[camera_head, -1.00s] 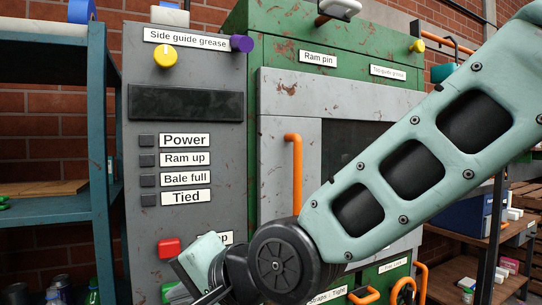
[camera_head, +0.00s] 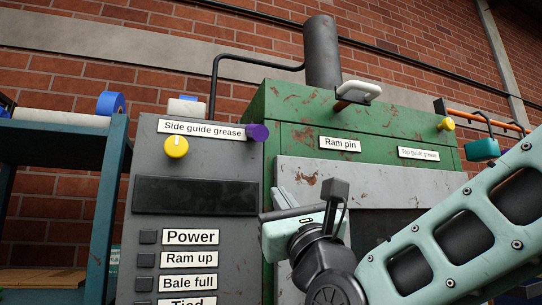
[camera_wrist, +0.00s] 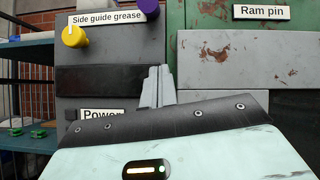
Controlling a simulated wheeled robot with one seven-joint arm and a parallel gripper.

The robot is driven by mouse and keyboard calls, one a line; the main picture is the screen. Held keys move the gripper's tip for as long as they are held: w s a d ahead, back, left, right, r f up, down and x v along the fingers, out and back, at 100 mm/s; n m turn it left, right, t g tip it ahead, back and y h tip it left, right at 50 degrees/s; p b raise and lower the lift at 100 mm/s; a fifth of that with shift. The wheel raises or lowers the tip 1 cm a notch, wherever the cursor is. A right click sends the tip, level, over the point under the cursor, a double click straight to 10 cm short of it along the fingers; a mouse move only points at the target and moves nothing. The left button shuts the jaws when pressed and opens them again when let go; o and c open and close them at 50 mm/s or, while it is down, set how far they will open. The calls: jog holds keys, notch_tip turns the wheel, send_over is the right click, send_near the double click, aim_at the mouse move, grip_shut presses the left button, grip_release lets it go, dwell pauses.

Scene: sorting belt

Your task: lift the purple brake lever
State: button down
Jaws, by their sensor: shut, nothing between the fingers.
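A purple knob (camera_head: 257,132) sticks out at the upper right edge of the grey control panel, beside the label "Side guide grease" (camera_head: 201,129). It is the only purple thing I see; no sign in view names a brake lever. In the wrist view the purple knob (camera_wrist: 148,8) is cut by the top edge. My gripper (camera_head: 279,196) is shut and empty, below and a little right of the knob and apart from it in the picture. Its fingers (camera_wrist: 157,86) point toward the machine in the wrist view.
A yellow knob (camera_head: 176,146) is left of the purple one. The green press (camera_head: 290,109) carries a white-gripped lever (camera_head: 358,91) above "Ram pin" and another yellow knob (camera_head: 446,124). A blue shelf (camera_head: 104,205) stands left. My arm covers the lower right.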

aim_at(252, 130)
jog(key=p+x, duration=0.5)
jog(key=x, duration=0.4)
jog(key=shift+w+a+r, duration=0.15)
jog(key=shift+r, duration=0.15)
jog(key=r+p, duration=0.1)
jog(key=s+r+p, duration=0.1)
jog(key=r, duration=0.1)
jog(key=shift+a+p, duration=0.2)
jog(key=shift+p, duration=0.1)
jog(key=shift+s+r, duration=0.15)
jog(key=shift+r, duration=0.15)
jog(key=shift+s+a, duration=0.1)
